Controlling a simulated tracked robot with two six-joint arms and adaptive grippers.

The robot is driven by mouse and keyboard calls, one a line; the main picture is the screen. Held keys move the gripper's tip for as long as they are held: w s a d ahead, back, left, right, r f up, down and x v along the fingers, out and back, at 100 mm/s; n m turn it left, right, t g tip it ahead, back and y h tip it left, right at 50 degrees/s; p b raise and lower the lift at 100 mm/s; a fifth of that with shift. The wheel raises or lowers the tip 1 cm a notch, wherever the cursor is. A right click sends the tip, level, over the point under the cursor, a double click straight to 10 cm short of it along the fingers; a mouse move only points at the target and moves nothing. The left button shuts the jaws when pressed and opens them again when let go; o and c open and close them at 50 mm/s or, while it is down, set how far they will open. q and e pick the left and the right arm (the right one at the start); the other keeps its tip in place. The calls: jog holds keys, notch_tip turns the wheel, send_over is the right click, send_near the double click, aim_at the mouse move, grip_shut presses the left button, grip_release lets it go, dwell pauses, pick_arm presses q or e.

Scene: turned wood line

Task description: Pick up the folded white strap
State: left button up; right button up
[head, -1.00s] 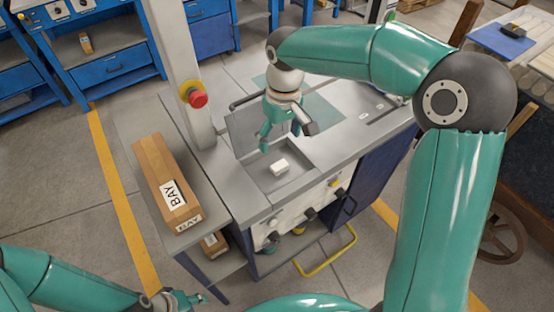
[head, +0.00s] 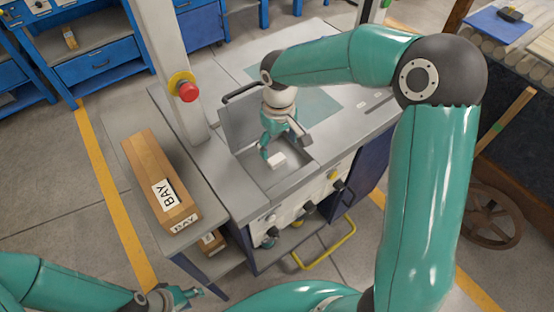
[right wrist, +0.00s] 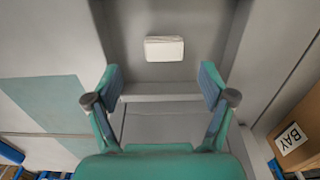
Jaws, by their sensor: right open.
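The folded white strap (head: 277,160) is a small white block lying in a grey recessed tray (head: 292,175) in the machine top. In the right wrist view the strap (right wrist: 164,49) lies beyond the fingertips, roughly centred between them sideways. My right gripper (head: 285,149) is open and empty, above the tray and just behind the strap in the head view. It also shows in the right wrist view (right wrist: 160,80), with its fingers spread wide. My left gripper (head: 192,293) is at the bottom left, far from the strap; its jaw opening is unclear.
A raised grey lid (head: 240,125) stands at the tray's back left. A grey column with a red stop button (head: 187,92) rises left of it. A wooden box labelled BAY (head: 152,170) lies on the left side shelf. A yellow handle (head: 330,250) is at the front.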

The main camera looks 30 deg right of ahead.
aim_at(278, 160)
jog(key=f, duration=0.5)
jog(key=shift+s+a+f, duration=0.1)
jog(key=shift+s+a, duration=0.1)
jog(key=shift+s, duration=0.05)
jog(key=c, duration=0.9)
